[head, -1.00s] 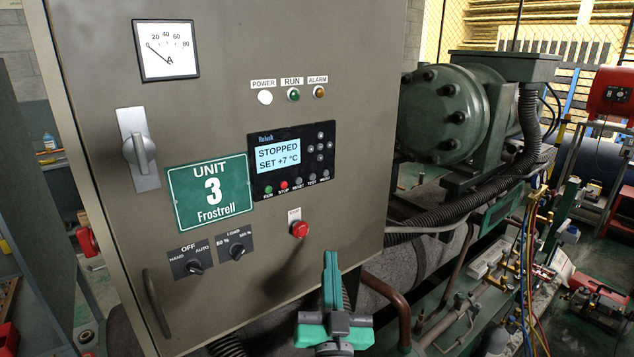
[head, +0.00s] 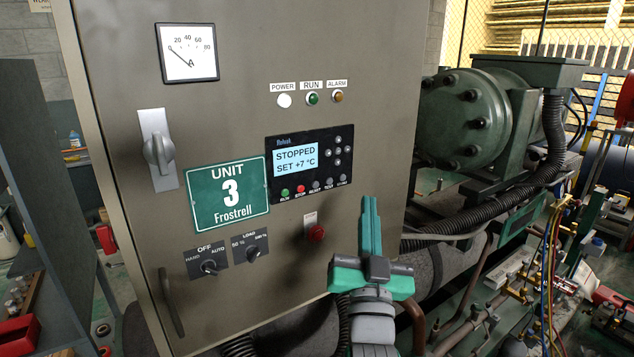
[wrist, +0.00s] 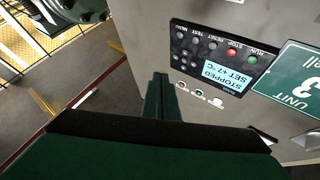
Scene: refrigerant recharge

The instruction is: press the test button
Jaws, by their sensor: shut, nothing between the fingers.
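The test button (head: 328,182) is a small grey button in the lower row of the black controller panel (head: 262,170). It sits between the reset and menu buttons. The panel's screen (head: 295,159) reads STOPPED, SET +7 °C. In the wrist view the panel appears upside down, with the test button (wrist: 196,40) in its button row. My gripper (head: 370,202) is shut and empty, its green fingers pointing up, right of and below the test button in the head view. The fingertips (wrist: 161,76) look apart from the panel; the exact gap is unclear.
A red stop button (head: 316,233) sticks out below the panel. The grey cabinet (head: 230,100) also carries rotary knobs (head: 208,267), a switch handle (head: 158,150) and lamps (head: 312,98). The green compressor (head: 465,120) and hoses are at right.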

